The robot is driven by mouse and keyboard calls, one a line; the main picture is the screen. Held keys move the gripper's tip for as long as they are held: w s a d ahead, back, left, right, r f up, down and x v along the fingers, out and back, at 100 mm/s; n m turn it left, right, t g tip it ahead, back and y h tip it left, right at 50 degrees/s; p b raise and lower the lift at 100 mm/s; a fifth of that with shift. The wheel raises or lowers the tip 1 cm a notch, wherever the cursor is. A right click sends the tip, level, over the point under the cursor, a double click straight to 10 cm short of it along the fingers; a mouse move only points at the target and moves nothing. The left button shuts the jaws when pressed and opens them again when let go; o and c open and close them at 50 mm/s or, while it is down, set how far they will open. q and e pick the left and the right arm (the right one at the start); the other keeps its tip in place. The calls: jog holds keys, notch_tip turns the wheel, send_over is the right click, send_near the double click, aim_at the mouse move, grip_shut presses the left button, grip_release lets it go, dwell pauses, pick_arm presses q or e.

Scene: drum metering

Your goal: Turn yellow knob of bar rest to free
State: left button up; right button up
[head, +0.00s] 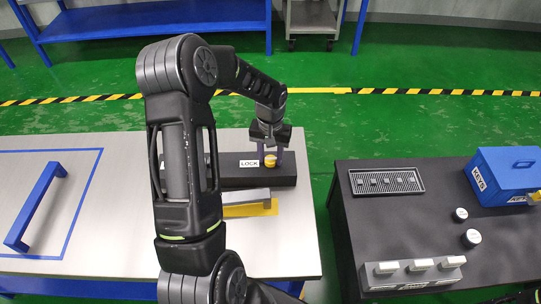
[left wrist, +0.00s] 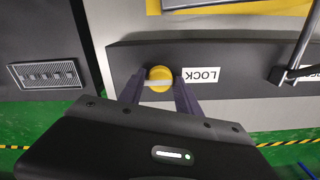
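The yellow knob (head: 270,160) is on the dark bar rest (head: 235,181) on the left table, right beside a white LOCK label (head: 249,163). In the left wrist view the knob (left wrist: 160,79) is round, with a pale bar across it lying level and in line with the LOCK label (left wrist: 201,75). My left gripper (head: 271,150) points down over the knob, its two purple fingers apart on either side of it. In the left wrist view, thin gaps seem to show between fingers and knob. My right gripper is not in view.
A grey metal bar (head: 245,196) and yellow plate (head: 250,210) lie in front of the rest. A blue handle (head: 33,207) is at far left. On the dark right table are a blue KEYS box (head: 503,172), a slotted tray (head: 386,181) and two round-topped objects.

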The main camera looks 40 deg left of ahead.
pick_arm(q)
grip_shut()
jog(key=shift+m, duration=0.4)
jog(key=m, duration=0.4)
jog(key=shift+p, duration=0.35)
jog(key=m, duration=0.4)
jog(key=shift+r+m+p, duration=0.1)
jog(key=shift+m+p, duration=0.25)
jog(key=shift+m, duration=0.05)
jog(key=m+p, duration=0.1)
jog(key=m, duration=0.3)
jog(key=shift+m, duration=0.3)
jog(key=shift+m+p, duration=0.35)
jog(key=shift+m, duration=1.55)
